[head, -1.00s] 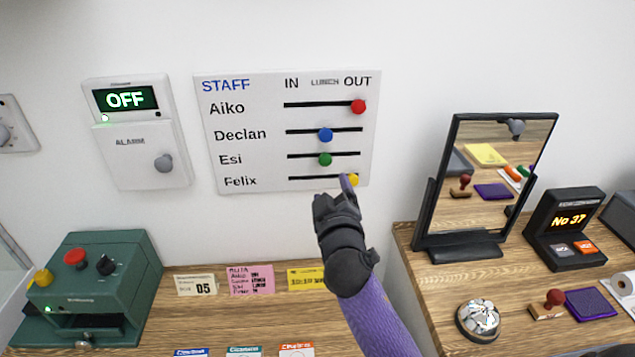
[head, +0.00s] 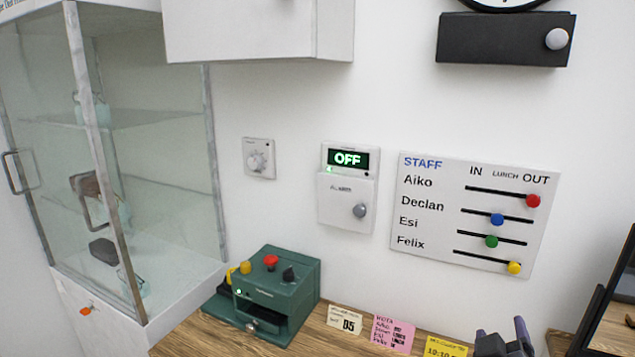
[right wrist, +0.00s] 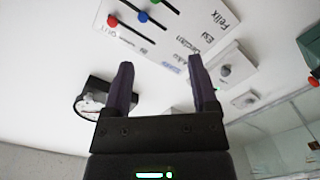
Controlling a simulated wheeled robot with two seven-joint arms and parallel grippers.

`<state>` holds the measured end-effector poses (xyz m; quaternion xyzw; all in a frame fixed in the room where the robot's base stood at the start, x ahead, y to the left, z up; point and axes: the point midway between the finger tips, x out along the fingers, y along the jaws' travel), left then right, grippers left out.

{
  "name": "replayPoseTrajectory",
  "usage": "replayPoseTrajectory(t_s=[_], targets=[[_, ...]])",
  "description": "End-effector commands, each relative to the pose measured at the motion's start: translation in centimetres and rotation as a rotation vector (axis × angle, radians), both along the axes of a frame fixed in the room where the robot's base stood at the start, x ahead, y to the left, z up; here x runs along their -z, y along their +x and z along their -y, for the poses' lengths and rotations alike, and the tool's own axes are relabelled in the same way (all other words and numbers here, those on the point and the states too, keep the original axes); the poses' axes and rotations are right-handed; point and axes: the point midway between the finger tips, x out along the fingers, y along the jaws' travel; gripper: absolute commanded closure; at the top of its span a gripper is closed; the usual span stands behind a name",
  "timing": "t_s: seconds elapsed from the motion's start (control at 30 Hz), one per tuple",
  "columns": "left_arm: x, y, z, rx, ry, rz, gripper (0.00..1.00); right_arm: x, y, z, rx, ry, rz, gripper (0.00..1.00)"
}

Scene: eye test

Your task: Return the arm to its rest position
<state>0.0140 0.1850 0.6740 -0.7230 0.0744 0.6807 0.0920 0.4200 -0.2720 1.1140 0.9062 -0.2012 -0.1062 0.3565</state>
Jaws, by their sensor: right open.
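My right gripper (head: 503,334) shows at the bottom edge of the head view, below the staff board and apart from it. It is open, with nothing between its two dark purple fingers in the right wrist view (right wrist: 161,66). Most of its arm is out of the picture. The white staff board (head: 425,215) hangs on the wall. Its red knob (head: 533,201) and yellow knob (head: 515,267) sit at the OUT end. Its blue knob (head: 497,219) and green knob (head: 491,241) sit near LUNCH. My left gripper is not in view.
A green machine (head: 275,297) and several paper notes (head: 393,333) are on the wooden counter. An alarm box (head: 347,203) reads OFF. A glass cabinet (head: 150,150) stands at the left. A black mirror frame (head: 612,285) is at the right edge.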

Motion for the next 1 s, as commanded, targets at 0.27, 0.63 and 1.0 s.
replayPoseTrajectory(t_s=[0.27, 0.63, 1.0], targets=[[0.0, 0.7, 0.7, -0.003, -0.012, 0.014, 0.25, 4.2, -3.3, -1.3, 0.018, 0.161, -0.152, 0.25], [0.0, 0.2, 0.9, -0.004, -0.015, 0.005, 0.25, 11.6, -12.1, -5.9, 0.027, 0.474, -0.533, 0.25], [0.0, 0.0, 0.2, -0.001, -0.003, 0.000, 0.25, 15.0, -24.3, -12.4, -0.011, 0.745, -1.016, 0.25]])
